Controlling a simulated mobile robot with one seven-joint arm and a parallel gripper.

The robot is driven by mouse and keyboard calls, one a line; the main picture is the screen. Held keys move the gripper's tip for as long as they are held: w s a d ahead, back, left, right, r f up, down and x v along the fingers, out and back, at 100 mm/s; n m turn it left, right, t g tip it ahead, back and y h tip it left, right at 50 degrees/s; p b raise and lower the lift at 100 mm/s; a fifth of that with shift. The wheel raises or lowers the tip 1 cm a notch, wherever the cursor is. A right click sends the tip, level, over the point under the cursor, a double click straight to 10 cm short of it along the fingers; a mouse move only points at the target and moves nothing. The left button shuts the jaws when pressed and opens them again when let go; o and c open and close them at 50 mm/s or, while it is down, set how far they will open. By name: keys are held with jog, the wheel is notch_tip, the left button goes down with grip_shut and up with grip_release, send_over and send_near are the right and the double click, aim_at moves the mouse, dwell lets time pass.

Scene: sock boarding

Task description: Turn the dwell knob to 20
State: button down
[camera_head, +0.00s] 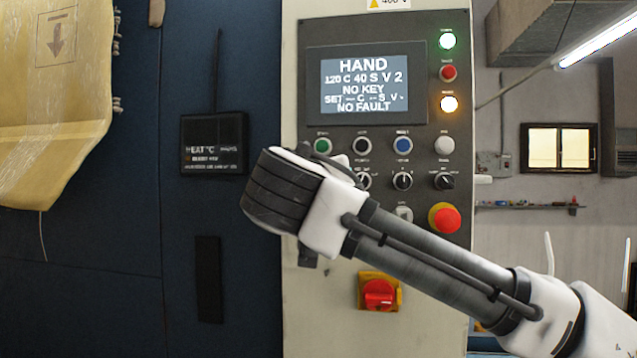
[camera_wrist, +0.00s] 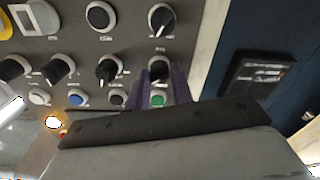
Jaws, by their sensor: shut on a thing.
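The control panel (camera_head: 380,140) is in the head view, with a row of black knobs under its push buttons. Its screen (camera_head: 364,83) reads HAND, 120 C 40 S V 2, NO KEY, SET with dashes, NO FAULT. In the wrist view, my gripper (camera_wrist: 160,84) has its two purple fingers on either side of a black knob (camera_wrist: 161,64), shut on it. This knob is beside the green button (camera_wrist: 157,100), at the end of its row. The gripper body hides this knob in the head view. The knob labels are too small to read, so I cannot tell which is dwell.
A red emergency stop (camera_head: 445,218) is to the lower right, and a red rotary switch (camera_head: 379,293) on yellow is below. A dark box (camera_head: 213,143) is mounted to the left.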

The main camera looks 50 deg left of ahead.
jog(key=shift+r+n+h+p, duration=0.15)
jog(key=shift+n+p, duration=0.95)
jog(key=shift+n, duration=2.6)
jog(key=shift+r+n+h+p, duration=0.15)
jog(key=shift+n+p, duration=0.9)
jog(key=shift+n, duration=2.65)
jog(key=shift+f, duration=0.1)
jog(key=c, duration=1.3)
grip_release()
jog(key=shift+o, duration=0.2)
jog(key=shift+s+f+n, duration=0.1)
jog(key=shift+n, duration=0.2)
